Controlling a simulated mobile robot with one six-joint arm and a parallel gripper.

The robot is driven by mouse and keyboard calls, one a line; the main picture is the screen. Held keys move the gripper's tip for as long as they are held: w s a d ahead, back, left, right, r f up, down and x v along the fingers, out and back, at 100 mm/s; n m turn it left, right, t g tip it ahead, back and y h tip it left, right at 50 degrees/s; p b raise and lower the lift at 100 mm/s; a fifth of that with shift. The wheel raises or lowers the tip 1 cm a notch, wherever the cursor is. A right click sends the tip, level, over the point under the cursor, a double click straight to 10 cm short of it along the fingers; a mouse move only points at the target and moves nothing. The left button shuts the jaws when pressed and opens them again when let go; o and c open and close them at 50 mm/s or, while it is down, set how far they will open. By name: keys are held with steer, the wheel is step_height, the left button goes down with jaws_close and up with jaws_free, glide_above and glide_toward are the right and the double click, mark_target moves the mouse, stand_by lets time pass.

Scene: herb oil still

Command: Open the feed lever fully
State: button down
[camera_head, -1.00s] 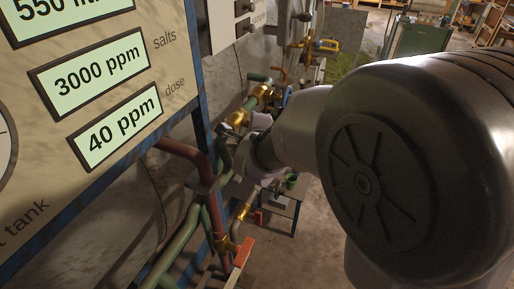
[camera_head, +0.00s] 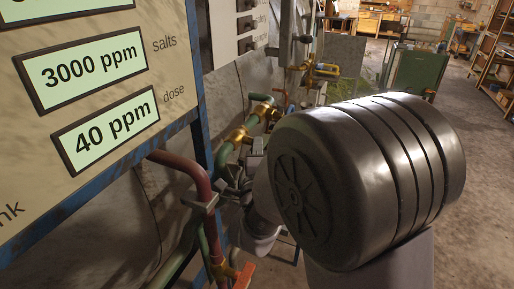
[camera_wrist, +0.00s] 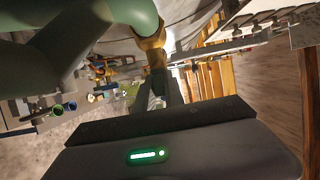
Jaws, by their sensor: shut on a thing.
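My gripper (camera_wrist: 163,92) is shut at a brass valve (camera_wrist: 150,42) on a thick green pipe (camera_wrist: 100,25) in the wrist view. What it grips looks like the feed lever, but the fingers hide most of it and I cannot tell its angle. In the head view my gripper (camera_head: 238,184) is small and partly hidden by my arm, just below the green pipe (camera_head: 232,158) and its brass fitting (camera_head: 238,136).
A panel (camera_head: 172,70) at left reads 3000 ppm salts and 40 ppm dose. A red pipe (camera_head: 190,160) runs beside my gripper. An orange-red handle (camera_head: 245,275) is below, and a yellow handle (camera_head: 325,70) farther back. Open floor (camera_head: 470,190) lies at right.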

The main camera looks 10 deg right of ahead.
stand_by(0.3)
steer(key=c, duration=1.5)
jaws_free()
steer(key=shift+o, duration=0.2)
